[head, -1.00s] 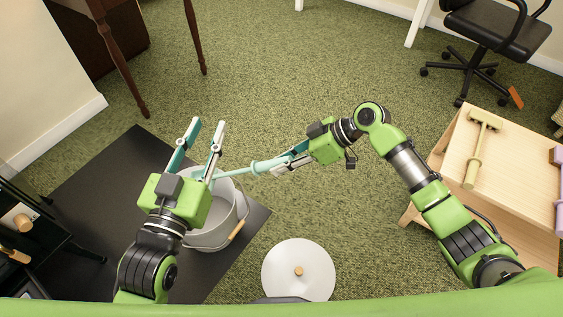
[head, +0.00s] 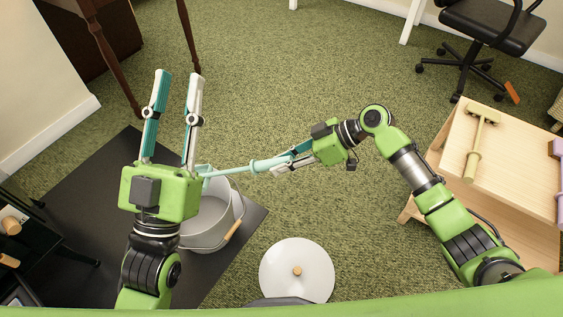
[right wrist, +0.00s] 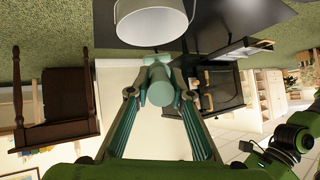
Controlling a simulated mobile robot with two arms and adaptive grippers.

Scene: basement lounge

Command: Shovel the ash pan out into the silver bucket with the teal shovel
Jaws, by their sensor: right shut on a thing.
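The teal shovel (head: 252,167) is held by its handle in my right gripper (head: 294,160), which is shut on it. Its handle end also shows between the fingers in the right wrist view (right wrist: 160,85). My left gripper (head: 172,105) is open and empty, fingers spread, above the mat's far edge. I cannot make out the ash pan.
A round white lid (head: 298,262) with a wooden knob lies on the carpet right of the bucket. The black mat (head: 85,195) lies beside a dark stove (head: 30,245). A wooden table (head: 505,165) with a brush-like tool (head: 480,145) is at right. The middle carpet is clear.

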